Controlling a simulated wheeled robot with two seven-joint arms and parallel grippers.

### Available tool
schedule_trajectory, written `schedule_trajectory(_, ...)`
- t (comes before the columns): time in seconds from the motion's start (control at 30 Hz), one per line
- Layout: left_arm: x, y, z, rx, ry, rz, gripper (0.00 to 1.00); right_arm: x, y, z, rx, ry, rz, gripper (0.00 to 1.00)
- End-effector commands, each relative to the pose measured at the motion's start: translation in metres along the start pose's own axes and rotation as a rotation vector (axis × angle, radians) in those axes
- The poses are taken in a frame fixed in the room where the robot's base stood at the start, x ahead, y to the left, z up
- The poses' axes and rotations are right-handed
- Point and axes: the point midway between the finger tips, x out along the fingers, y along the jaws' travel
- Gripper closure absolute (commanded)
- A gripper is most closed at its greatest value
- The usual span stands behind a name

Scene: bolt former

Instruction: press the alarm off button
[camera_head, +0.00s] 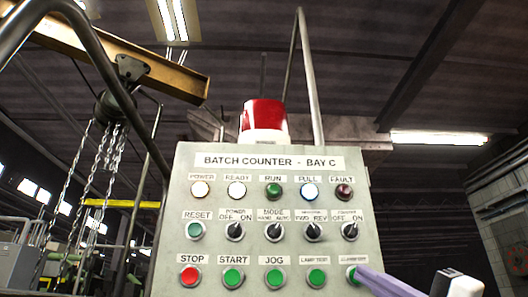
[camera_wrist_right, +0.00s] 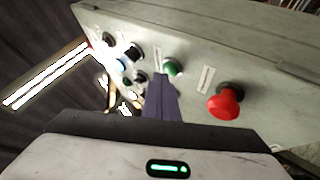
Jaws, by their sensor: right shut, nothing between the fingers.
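The bottom row of the grey control panel (camera_head: 262,160) ends at the right in a green button (camera_head: 351,273); its label is too small to read surely. My right gripper (camera_head: 362,271) comes in from the lower right, shut and empty, its purple fingertips overlapping this button's right edge. In the right wrist view the shut fingers (camera_wrist_right: 161,78) point at a green button (camera_wrist_right: 171,67), with the tips just at its lower edge. I cannot tell whether they touch it. My left gripper is not in view.
Other bottom-row buttons are the red STOP (camera_head: 190,277), START (camera_head: 232,279), JOG (camera_head: 274,279) and a green one (camera_head: 316,279). Selector knobs (camera_head: 274,231) sit above. A red mushroom button (camera_wrist_right: 225,102) stands out from the box's side. A red beacon (camera_head: 263,118) tops the panel.

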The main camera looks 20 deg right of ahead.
Motion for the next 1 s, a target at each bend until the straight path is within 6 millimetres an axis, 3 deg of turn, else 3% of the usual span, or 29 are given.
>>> schedule_trajectory(0.53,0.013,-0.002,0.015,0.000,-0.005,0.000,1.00,-0.037,0.026,-0.027,-0.004,0.001,0.001,1.00)
schedule_trajectory(1.0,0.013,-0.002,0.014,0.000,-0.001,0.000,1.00,-0.041,0.030,-0.030,-0.001,0.000,0.001,1.00)
